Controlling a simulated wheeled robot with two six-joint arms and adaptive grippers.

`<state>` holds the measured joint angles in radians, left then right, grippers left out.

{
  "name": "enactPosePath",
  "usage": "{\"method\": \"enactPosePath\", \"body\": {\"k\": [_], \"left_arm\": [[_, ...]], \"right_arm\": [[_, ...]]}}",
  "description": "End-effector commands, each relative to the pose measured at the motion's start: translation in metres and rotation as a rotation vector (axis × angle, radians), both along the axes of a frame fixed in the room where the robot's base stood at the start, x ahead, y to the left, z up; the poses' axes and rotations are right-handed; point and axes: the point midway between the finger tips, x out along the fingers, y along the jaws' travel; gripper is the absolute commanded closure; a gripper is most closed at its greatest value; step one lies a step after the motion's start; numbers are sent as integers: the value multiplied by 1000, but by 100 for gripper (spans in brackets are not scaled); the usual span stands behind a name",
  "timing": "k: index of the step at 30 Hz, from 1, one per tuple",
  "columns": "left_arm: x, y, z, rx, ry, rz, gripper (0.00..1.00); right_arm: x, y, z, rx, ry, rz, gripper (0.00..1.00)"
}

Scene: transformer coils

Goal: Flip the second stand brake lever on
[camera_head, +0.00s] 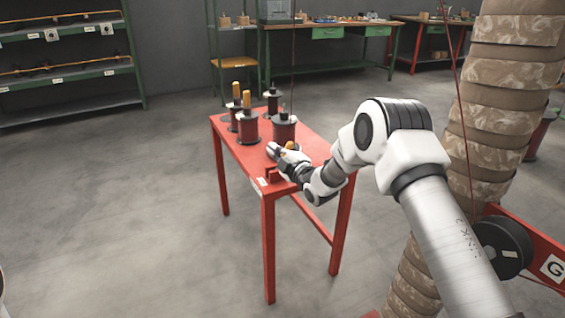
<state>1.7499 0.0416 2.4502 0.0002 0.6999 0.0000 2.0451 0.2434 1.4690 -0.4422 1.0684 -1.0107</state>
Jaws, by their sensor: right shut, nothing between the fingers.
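A red table (222,134) stands in the middle of the head view with several dark red spools on stands. One spool (248,127) is at the left front and another spool (284,131) is at the right, just behind my right gripper. My right gripper (274,150) is shut and empty at the table's front right part. A small orange piece (291,145) shows right beside the gripper; I cannot tell whether it is a brake lever or whether they touch. No brake lever can be made out clearly. My left gripper is out of view.
A large brown ribbed coil column (500,110) rises at the right, close to my right arm, with a dark reel (503,247) at its side. Green shelves (70,75) and workbenches (330,48) line the back. The floor left of the table is clear.

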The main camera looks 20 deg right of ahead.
Motion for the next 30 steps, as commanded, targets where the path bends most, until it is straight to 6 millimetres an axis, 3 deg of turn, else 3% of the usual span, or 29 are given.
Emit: {"method": "enactPosePath", "body": {"k": [6,12,28,30], "left_arm": [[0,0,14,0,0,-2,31],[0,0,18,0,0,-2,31],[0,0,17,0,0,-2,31],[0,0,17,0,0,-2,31]], "right_arm": [[-52,-10,-1,4,2,-3,100],[-77,-13,-3,1,-2,-2,100],[-80,-13,-5,0,-2,-1,100],[-82,-13,-13,-1,10,0,100]]}}
